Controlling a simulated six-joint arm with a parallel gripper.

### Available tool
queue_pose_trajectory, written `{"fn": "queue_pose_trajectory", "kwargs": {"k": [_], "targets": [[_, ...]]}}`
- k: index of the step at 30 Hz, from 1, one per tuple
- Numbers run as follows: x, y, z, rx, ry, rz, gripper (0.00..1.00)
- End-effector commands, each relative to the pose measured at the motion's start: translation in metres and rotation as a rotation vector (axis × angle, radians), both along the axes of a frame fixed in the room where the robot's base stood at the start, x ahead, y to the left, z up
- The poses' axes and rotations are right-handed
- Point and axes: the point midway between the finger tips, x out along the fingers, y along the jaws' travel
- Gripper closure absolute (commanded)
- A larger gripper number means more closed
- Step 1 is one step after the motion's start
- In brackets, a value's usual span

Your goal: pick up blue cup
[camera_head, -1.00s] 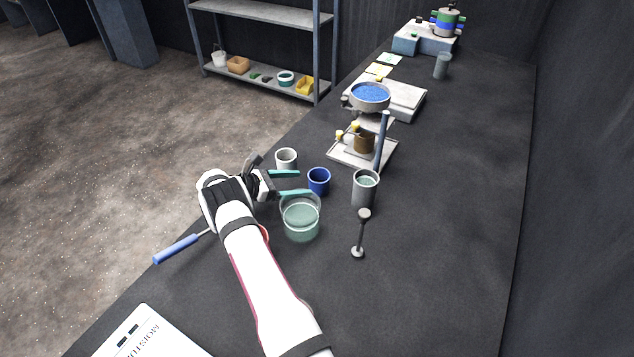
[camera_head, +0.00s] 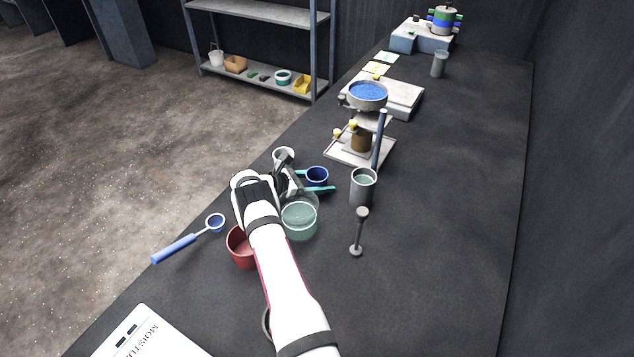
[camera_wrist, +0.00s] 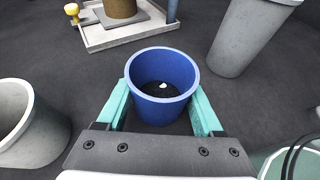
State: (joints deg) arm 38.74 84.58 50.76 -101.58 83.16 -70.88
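The blue cup (camera_head: 317,175) stands upright on the dark table, among other cups. In the wrist view the blue cup (camera_wrist: 161,82) is between the two teal fingers, with its open top facing the camera and a small white spot inside. My gripper (camera_head: 318,181) reaches it from the left. In the wrist view my gripper (camera_wrist: 160,108) has one finger on each side of the cup. The fingers are spread about as wide as the cup; small gaps or contact at its sides are hard to tell.
A white cup (camera_head: 284,155) is left of the blue cup, a grey cup (camera_head: 362,188) right. A clear beaker (camera_head: 299,222) and a red cup (camera_head: 240,250) stand nearer. A stand with a blue-filled sieve (camera_head: 368,95) is behind. The table's right side is clear.

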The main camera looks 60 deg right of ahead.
Motion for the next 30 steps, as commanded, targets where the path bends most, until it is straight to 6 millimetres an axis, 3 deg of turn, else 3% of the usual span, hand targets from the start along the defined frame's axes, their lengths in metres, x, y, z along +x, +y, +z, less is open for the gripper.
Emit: {"fn": "queue_pose_trajectory", "kwargs": {"k": [1,3,11,21,23,30], "targets": [[0.0,0.0,0.0,0.0,0.0,0.0,0.74],[0.0,0.0,0.0,0.0,0.0,0.0,0.86],[0.001,0.0,0.008,-0.001,-0.002,0.0,0.87],[0.001,0.001,0.089,-0.002,-0.001,0.001,0.87],[0.005,0.008,0.098,-0.001,-0.002,0.002,0.87],[0.031,0.074,0.117,0.001,0.001,0.005,0.87]]}}
